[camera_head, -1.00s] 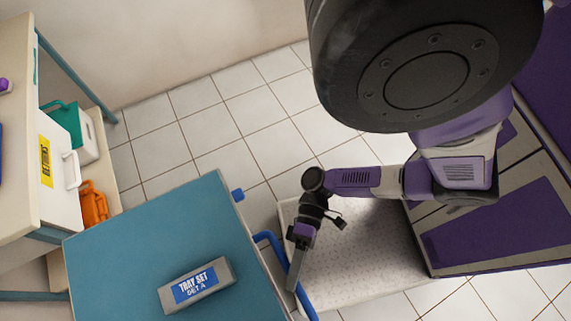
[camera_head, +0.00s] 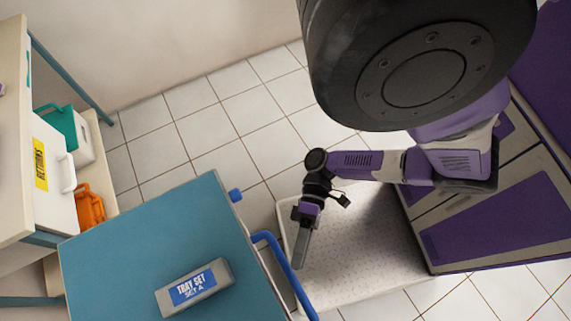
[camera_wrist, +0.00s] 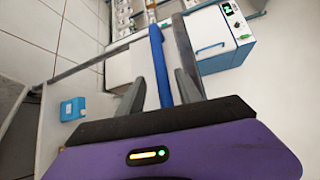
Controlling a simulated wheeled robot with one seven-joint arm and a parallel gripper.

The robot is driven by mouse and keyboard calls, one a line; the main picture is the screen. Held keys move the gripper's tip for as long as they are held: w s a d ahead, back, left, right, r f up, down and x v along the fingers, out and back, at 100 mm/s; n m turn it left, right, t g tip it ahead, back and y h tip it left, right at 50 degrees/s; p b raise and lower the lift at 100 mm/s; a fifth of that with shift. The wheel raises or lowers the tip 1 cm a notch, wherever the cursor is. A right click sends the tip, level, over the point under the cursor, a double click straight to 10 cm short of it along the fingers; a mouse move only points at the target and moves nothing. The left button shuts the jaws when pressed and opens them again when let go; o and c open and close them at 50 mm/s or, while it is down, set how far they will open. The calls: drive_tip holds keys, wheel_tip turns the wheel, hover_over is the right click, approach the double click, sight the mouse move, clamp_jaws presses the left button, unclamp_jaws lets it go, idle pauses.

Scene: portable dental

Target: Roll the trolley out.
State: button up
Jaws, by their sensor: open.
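The trolley (camera_head: 150,235) stands at the lower left in the head view, with a flat blue-green top. A grey box labelled "TRAY SET, SET A" (camera_head: 195,289) lies on it. Its blue bar handle (camera_head: 287,268) sticks out on the right side. My gripper (camera_head: 299,262) points down just right of the handle. In the wrist view the blue handle (camera_wrist: 157,60) runs between the two spread fingers of my open gripper (camera_wrist: 160,78). I cannot tell how deep it sits between them.
A cream shelf unit (camera_head: 15,190) on the left holds a yellow-labelled white container (camera_head: 55,185), a green-lidded box (camera_head: 75,135) and an orange item (camera_head: 90,207). Tiled floor (camera_head: 225,120) is clear behind the trolley. A white cabinet with a green display (camera_wrist: 222,40) shows in the wrist view.

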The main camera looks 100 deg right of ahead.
drive_tip(key=shift+v, duration=1.55)
